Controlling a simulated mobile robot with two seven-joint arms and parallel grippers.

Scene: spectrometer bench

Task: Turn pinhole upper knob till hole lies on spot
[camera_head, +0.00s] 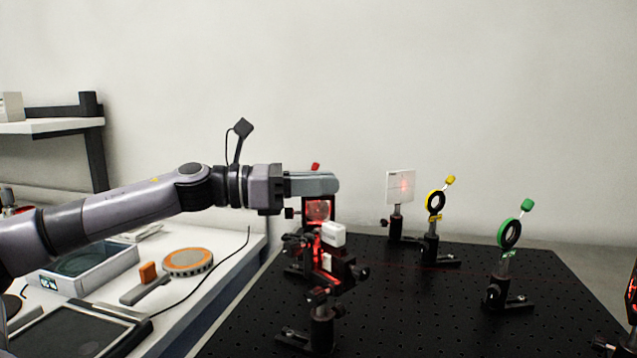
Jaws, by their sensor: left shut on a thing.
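The pinhole mount (319,211) is a dark square frame on a post, its face lit by a red glow. My left gripper (326,184) reaches in from the left and lies across the top of this frame. It is shut on the pinhole's upper knob, which the fingers hide. A dark side knob (289,213) sticks out at the frame's left. The hole and the exact edge of the red spot are too small to tell apart. My right gripper is not in view.
A white screen (400,187) with a red spot, a yellow ring mount (435,201) and a green ring mount (509,235) stand on the black perforated board (430,310). A white block (332,235) and dark mounts crowd the area below the gripper. Instruments lie on the left bench.

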